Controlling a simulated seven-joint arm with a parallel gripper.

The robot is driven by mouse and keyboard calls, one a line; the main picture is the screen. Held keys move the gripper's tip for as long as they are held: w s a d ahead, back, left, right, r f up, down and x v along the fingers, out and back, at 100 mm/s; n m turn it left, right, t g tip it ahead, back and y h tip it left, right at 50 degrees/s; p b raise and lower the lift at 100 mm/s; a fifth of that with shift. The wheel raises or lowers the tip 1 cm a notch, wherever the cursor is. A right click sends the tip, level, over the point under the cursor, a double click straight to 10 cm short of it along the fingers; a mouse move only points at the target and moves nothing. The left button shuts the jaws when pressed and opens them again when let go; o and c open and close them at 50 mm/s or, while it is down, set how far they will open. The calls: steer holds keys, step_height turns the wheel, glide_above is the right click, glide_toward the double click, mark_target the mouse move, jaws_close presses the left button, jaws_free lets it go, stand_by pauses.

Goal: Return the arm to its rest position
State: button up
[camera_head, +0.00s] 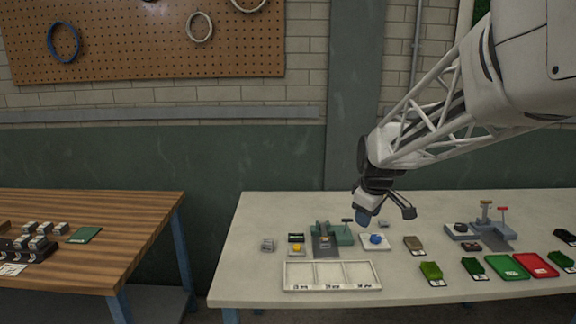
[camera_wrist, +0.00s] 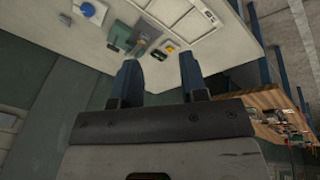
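My arm reaches in from the upper right in the head view, and my gripper (camera_head: 384,212) hangs above the back middle of the pale table (camera_head: 255,221). In the wrist view the two dark blue fingers of my gripper (camera_wrist: 158,75) stand apart with nothing between them. The gripper is open and empty. It is above and behind a white plate with a blue piece (camera_head: 376,239), apart from it as far as I can see.
A green fixture (camera_head: 343,236) and a three-part white tray (camera_head: 330,262) are on the table. Green turf pieces (camera_head: 431,271), a green tray (camera_head: 506,266) and a red tray (camera_head: 537,264) lie to the right. A wooden table (camera_head: 110,222) stands left, across a gap.

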steer(key=s+f+m, duration=0.1)
steer(key=s+m, duration=0.4)
steer(key=s, duration=1.2)
steer(key=s+a+f+m, duration=0.1)
steer(key=s+m, duration=0.3)
steer(key=s, duration=1.2)
steer(key=shift+s+a+f+m+g, duration=0.3)
steer(key=shift+s+f+m+g, duration=0.05)
steer(key=shift+m+g, duration=0.05)
